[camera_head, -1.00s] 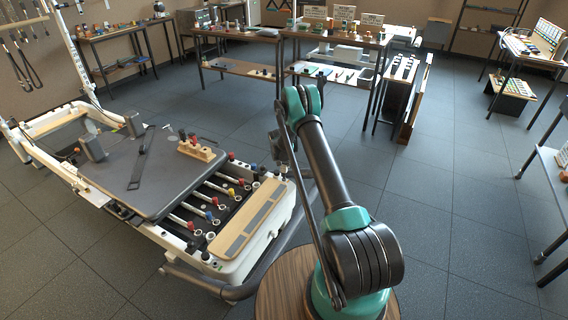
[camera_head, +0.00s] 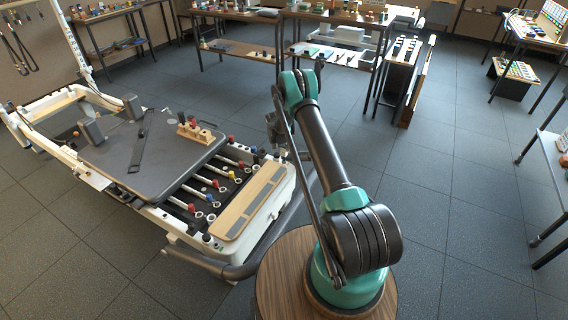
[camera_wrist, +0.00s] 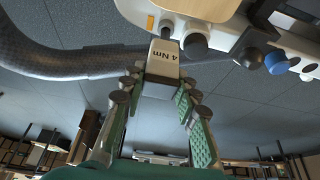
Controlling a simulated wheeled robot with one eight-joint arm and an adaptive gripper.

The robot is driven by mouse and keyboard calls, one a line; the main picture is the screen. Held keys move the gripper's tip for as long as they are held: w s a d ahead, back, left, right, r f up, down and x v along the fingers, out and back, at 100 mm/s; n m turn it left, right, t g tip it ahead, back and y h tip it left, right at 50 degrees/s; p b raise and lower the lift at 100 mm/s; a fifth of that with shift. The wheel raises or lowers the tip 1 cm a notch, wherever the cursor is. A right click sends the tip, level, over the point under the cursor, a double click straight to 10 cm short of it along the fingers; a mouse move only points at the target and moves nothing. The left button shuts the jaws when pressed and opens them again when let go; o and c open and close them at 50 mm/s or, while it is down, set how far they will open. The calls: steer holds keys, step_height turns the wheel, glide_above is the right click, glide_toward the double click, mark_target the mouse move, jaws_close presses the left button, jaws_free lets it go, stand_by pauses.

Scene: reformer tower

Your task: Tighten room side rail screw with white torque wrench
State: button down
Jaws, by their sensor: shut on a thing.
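My gripper (camera_wrist: 160,82) is shut on the white torque wrench (camera_wrist: 165,58), a pale block marked "4 Nm" in the wrist view. The wrench points away from the fingers toward the white end frame of the reformer. A dark round knob or foot (camera_wrist: 197,42) shows just beyond it; I cannot tell whether they touch. In the head view the reformer (camera_head: 262,215) stands at left, with my arm beside its near right end. The gripper is mostly hidden behind the arm there. I cannot make out the room side rail screw.
A thick grey floor tube (camera_wrist: 75,62) runs across the wrist view beside the wrench. A blue knob (camera_wrist: 277,62) sits on the frame at right. The reformer carries a dark carriage (camera_head: 150,155) and a wooden block with small tools (camera_head: 200,134).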

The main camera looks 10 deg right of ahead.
steer(key=shift+m, duration=0.4)
steer(key=shift+m+h, duration=0.3)
steer(key=shift+m, duration=0.1)
steer(key=shift+r, duration=0.65)
steer(key=shift+r, duration=0.35)
steer(key=shift+r, duration=0.6)
steer(key=shift+r, duration=1.9)
steer(key=shift+n, duration=0.4)
